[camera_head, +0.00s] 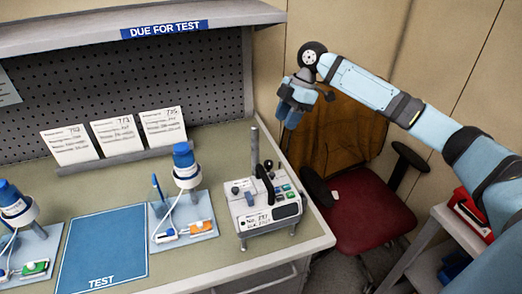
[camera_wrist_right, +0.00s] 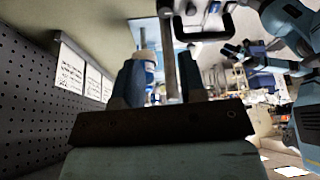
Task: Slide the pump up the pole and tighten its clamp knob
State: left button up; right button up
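The white infusion pump (camera_head: 268,213) sits at the right front of the bench, with a black handle and coloured buttons. A grey vertical pole (camera_head: 254,150) rises behind it. Dark round knobs (camera_head: 236,189) show on the pump's top left; I cannot tell which is the clamp knob. My right gripper (camera_head: 288,112) is in the air, right of the pole's top and apart from the pump. In the right wrist view its two fingers (camera_wrist_right: 160,80) are spread, with the pole (camera_wrist_right: 167,50) seen beyond the gap. My left gripper is out of the head view; a dark forked shape in the wrist view may be it.
The bench holds a blue TEST mat (camera_head: 103,248), white-and-blue bottle stands (camera_head: 187,170) and paper cards (camera_head: 162,127) against a pegboard. A shelf overhangs the back. A red chair (camera_head: 368,208) stands right of the bench, near a cart with a red box (camera_head: 470,212).

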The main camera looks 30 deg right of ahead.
aim_at(269, 162)
jog(key=x, duration=0.4)
jog(key=p+x, duration=0.1)
jog(key=x, duration=0.8)
jog(key=shift+s+a+f, duration=0.1)
jog(key=shift+s+f, duration=0.1)
jog(key=shift+s, duration=0.15)
pick_arm(q)
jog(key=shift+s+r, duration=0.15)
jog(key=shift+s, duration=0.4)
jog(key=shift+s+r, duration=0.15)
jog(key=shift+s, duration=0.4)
jog(key=shift+p, duration=0.3)
pick_arm(e)
jog(key=shift+r, duration=0.1)
jog(key=c, duration=0.7)
